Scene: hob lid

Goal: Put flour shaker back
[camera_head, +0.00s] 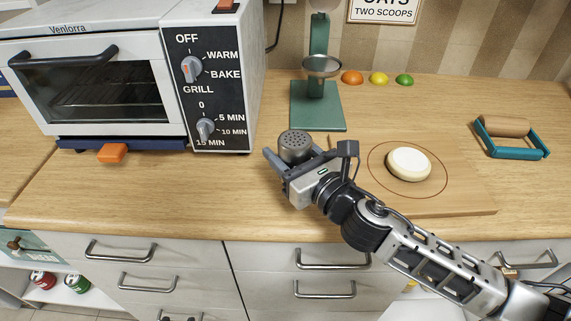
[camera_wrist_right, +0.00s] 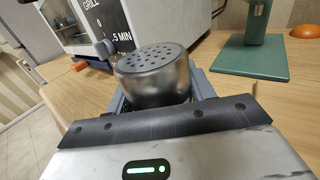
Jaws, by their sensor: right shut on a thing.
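The flour shaker (camera_head: 296,146) is a grey metal can with a perforated domed top. My right gripper (camera_head: 286,160) is shut on it near the front of the counter, left of the wooden board. In the right wrist view the shaker (camera_wrist_right: 152,76) stands roughly upright between the fingers of the gripper (camera_wrist_right: 155,100). Its lower part is hidden by the gripper, so I cannot tell whether it touches the counter. My left gripper is in neither view.
A toaster oven (camera_head: 130,80) stands at the left. A green stand (camera_head: 318,105) with a metal dish is behind the shaker. White dough (camera_head: 408,163) lies on the board (camera_head: 455,200). A teal-handled roller (camera_head: 510,137) is at the right. Clear counter (camera_head: 200,190) lies left of the gripper.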

